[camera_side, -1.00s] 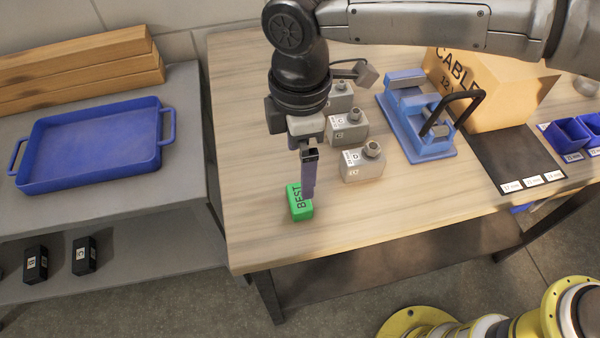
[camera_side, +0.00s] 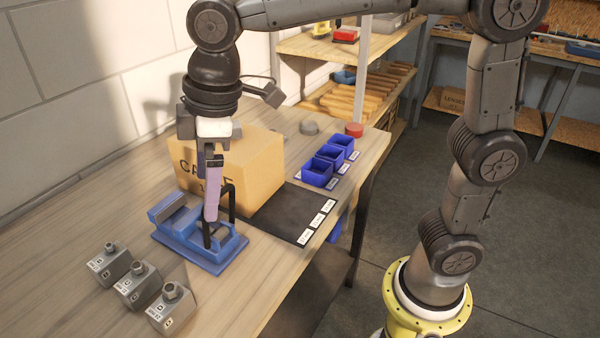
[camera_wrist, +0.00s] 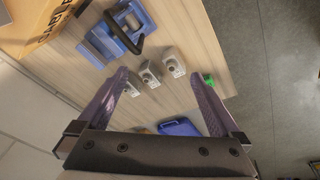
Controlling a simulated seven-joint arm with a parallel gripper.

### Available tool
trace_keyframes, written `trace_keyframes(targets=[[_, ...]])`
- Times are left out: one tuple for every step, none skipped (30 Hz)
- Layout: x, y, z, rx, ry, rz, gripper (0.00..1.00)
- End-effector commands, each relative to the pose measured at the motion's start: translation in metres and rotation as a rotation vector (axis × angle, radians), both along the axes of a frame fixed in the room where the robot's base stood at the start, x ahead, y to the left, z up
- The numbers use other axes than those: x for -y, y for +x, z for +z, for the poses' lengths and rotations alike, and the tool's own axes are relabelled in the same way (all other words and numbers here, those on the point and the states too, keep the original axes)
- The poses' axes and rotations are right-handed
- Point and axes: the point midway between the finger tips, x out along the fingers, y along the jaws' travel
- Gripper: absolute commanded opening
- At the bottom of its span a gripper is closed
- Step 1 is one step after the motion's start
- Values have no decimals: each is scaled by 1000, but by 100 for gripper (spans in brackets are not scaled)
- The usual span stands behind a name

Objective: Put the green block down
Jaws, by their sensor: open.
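The green block (camera_wrist: 209,79) shows in the wrist view, small, on the wooden table near its edge, just beyond my right fingertip and partly hidden by it. It is outside the side view now. My gripper (camera_wrist: 159,76) is open, with its two purple fingers wide apart and nothing between them. In the side view my gripper (camera_side: 211,215) points down at the blue vise (camera_side: 185,225), well away from the block. I cannot tell how high the fingertips are above the vise.
Several grey blocks with bolts (camera_side: 138,285) stand left of the vise. A cardboard box (camera_side: 262,165) stands behind it, with a dark mat (camera_side: 285,213) and blue bins (camera_side: 318,172) to the right. A blue tray (camera_wrist: 180,127) shows in the wrist view.

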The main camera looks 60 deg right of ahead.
Motion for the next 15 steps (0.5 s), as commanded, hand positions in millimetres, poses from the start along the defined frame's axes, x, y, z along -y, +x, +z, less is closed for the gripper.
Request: trace_keyframes(targets=[[29, -13, 6, 23, 20, -85, 100], [43, -20, 8, 35, 32, -133, 100], [62, -31, 9, 50, 47, -198, 100], [74, -40, 9, 63, 58, -245, 100], [87, -49, 9, 75, 70, -294, 100], [103, -62, 7, 93, 84, -358, 100], [114, -72, 4, 104, 94, -405, 100], [124, -82, 2, 118, 105, -452, 100], [136, -96, -3, 134, 119, -513, 100], [144, -105, -7, 147, 130, -558, 100], [151, -115, -11, 159, 140, -599, 100], [160, -126, -17, 175, 153, -650, 100], [165, -134, -22, 186, 161, -687, 100], [169, -142, -26, 195, 168, -718, 100], [174, -150, -32, 207, 177, -757, 100]])
